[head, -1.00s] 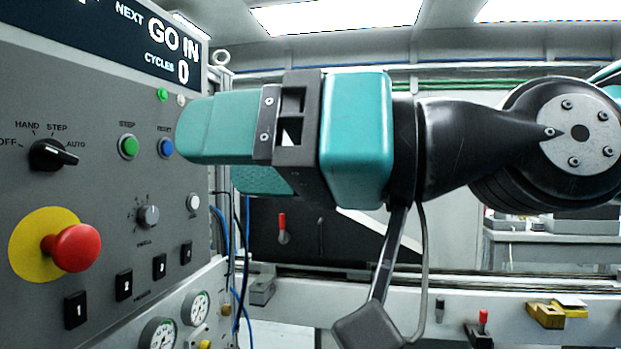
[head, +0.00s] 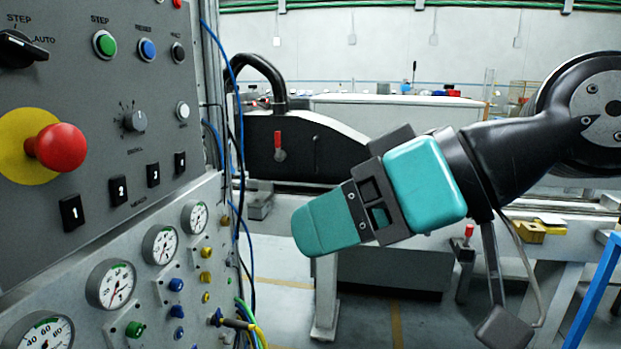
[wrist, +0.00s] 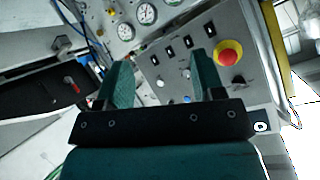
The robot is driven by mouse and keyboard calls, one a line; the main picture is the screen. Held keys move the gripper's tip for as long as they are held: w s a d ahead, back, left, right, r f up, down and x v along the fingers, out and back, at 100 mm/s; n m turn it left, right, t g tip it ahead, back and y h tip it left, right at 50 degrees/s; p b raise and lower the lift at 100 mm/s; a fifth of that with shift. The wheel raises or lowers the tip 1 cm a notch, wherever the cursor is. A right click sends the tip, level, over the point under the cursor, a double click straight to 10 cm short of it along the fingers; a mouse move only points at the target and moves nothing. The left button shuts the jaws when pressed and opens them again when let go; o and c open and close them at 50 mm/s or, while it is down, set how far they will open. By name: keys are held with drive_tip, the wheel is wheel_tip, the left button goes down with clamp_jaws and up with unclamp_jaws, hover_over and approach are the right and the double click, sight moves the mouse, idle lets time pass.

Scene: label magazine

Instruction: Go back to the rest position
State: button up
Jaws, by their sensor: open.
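My gripper (head: 328,225) is in the middle of the head view, with teal fingers pointing left and slightly down. It is to the right of the grey control panel (head: 95,120), apart from it, and nothing is held. In the wrist view my gripper (wrist: 163,85) has its two teal fingers spread apart with a gap between them. The panel shows past the fingertips, with the red emergency button (wrist: 229,53) to the right of the right finger.
The panel bears a red emergency button (head: 57,148), a rotary selector (head: 20,48), numbered switches and several gauges (head: 160,245). Blue cables hang at its right edge. A black machine cover with a red lever (head: 279,146) stands behind my gripper. A blue post (head: 597,290) is at lower right.

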drive_tip(key=s+d+f+m+g+h, duration=0.1)
drive_tip(key=s+d+f+g+h, duration=0.15)
drive_tip(key=d+f, duration=0.35)
drive_tip(key=s+d+f+m+g+h, duration=0.1)
drive_tip(key=s+d+f+h, duration=0.1)
drive_tip(key=d+f+h, duration=0.35)
wheel_tip(320, 180, up, 10)
drive_tip(key=d+y+p, duration=0.1)
drive_tip(key=p, duration=1.1)
drive_tip(key=shift+s+d+r, duration=0.15)
drive_tip(key=shift+s+r, duration=0.05)
drive_tip(key=shift+s, duration=0.15)
